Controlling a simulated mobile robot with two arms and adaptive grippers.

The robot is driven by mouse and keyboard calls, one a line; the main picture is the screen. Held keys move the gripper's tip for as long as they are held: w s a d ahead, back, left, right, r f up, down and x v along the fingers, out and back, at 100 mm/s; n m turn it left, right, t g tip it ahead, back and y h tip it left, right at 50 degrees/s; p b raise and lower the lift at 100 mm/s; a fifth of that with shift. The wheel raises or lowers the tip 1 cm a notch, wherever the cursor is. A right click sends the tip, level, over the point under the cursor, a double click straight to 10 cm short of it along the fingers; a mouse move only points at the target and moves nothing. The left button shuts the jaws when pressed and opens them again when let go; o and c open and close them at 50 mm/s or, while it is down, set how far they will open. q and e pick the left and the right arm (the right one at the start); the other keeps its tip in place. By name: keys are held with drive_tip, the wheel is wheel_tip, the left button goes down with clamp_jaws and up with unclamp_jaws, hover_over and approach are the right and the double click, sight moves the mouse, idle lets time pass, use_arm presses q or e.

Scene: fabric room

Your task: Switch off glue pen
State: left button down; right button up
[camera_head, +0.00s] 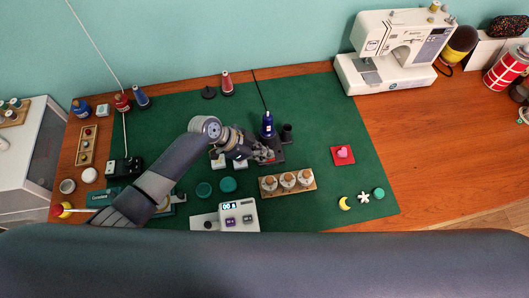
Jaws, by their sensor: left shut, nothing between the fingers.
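A blue pen-like tool (267,127), probably the glue pen, stands upright on a dark base (275,143) on the green mat. A thin black cord runs up from its top. My left arm reaches in from the lower left. My left gripper (265,155) is shut and empty at the near side of the dark base, just in front of the blue tool. I cannot tell if it touches the base. The gripper hides part of the base, and no switch can be made out. My right gripper is out of view.
The green mat (350,190) covers the middle of the wooden table (425,145). A wooden holder with jars (287,184) and a white device with a display (233,215) lie nearer. A sewing machine (395,50) stands at the back right.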

use_arm(q)
drive_tip(key=shift+d, duration=0.15)
drive_tip(key=shift+w+d+r, duration=0.2)
drive_tip(key=shift+d+r, duration=0.05)
drive_tip(key=shift+d, duration=0.4)
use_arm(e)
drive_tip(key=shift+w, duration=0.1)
use_arm(q)
drive_tip(key=shift+r, duration=0.1)
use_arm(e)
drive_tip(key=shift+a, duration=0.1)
